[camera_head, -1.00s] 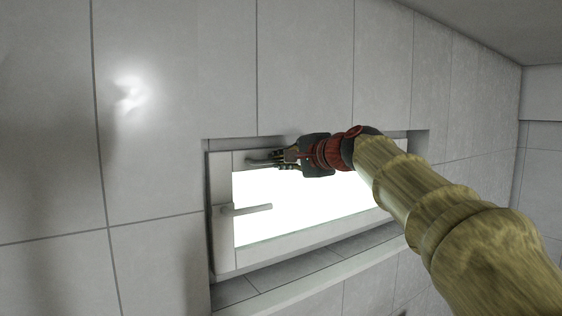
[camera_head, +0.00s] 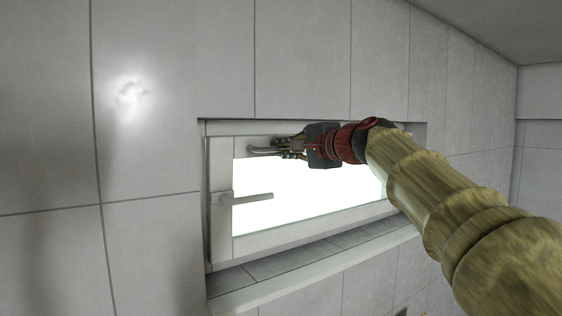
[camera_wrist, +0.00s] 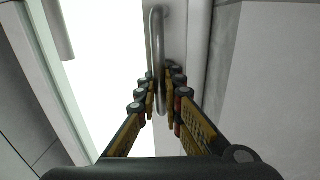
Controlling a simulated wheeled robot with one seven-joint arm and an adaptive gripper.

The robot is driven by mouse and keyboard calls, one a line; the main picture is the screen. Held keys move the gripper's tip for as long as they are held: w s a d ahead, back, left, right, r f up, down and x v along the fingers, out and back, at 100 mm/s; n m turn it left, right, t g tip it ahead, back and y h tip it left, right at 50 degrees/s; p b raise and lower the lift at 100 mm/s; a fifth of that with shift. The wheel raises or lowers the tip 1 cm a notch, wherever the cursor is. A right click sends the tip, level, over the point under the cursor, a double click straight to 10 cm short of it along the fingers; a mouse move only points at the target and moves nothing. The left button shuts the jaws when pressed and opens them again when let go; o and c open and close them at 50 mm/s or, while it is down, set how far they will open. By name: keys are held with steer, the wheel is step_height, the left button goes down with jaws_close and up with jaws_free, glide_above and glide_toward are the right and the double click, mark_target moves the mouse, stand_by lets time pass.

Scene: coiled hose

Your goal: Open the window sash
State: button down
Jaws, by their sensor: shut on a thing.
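The window sash (camera_head: 219,241) is a pale frame around a bright pane, set in a wall recess. A strip of the surrounding frame (camera_head: 225,127) shows above its top edge. A grey lever handle (camera_head: 255,197) on its left side points right, level. A slim grey pull bar (camera_head: 262,151) is on the sash's top rail; it also shows in the wrist view (camera_wrist: 158,38), running between my fingertips. My gripper (camera_head: 284,149) is shut on this bar, and its fingers show on both sides of it in the wrist view (camera_wrist: 160,94). The fingers hide part of the bar.
A sill (camera_head: 318,268) juts out below the window. Tiled wall (camera_head: 150,165) surrounds the recess, and a side wall (camera_head: 540,165) stands at far right. Room in front of the left wall is clear.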

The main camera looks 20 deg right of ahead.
steer(key=shift+t, duration=0.5)
steer(key=s+b, duration=0.1)
steer(key=b, duration=0.1)
steer(key=s+d+f+b, duration=0.1)
steer(key=s+b, duration=0.1)
steer(key=b, duration=0.1)
steer(key=s+f+b, duration=0.1)
steer(key=b, duration=0.1)
steer(key=shift+s+d, duration=0.3)
steer(key=c, duration=2)
jaws_free()
steer(key=v, duration=1.2)
steer(key=shift+d, duration=0.1)
